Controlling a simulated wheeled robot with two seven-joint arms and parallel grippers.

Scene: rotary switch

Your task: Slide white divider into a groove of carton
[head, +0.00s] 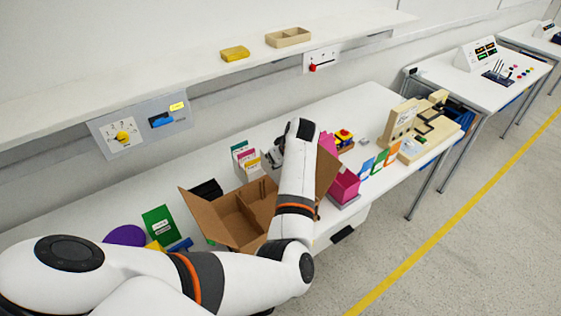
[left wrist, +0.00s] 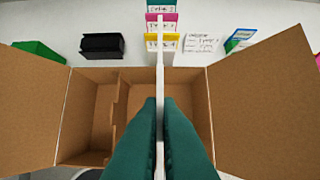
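The brown carton (head: 222,219) stands open on the white table in the head view, with my left arm crossing over it. In the left wrist view the carton (left wrist: 92,112) shows from above, flaps spread and a cardboard partition (left wrist: 119,112) standing inside, left of centre. My left gripper (left wrist: 160,104) has its teal fingers shut on the thin white divider (left wrist: 160,80), seen edge-on. The divider appears upright above the carton's right part. How far its lower edge reaches, and the grooves, are hidden by the fingers. My right gripper is in neither view.
Upright cards (head: 244,157) and a black holder (head: 206,190) stand behind the carton. A green card (head: 160,225) is left of it; a pink bin (head: 344,186) is right. A shelf (head: 180,62) runs above, with a switch panel (head: 140,122) below it.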

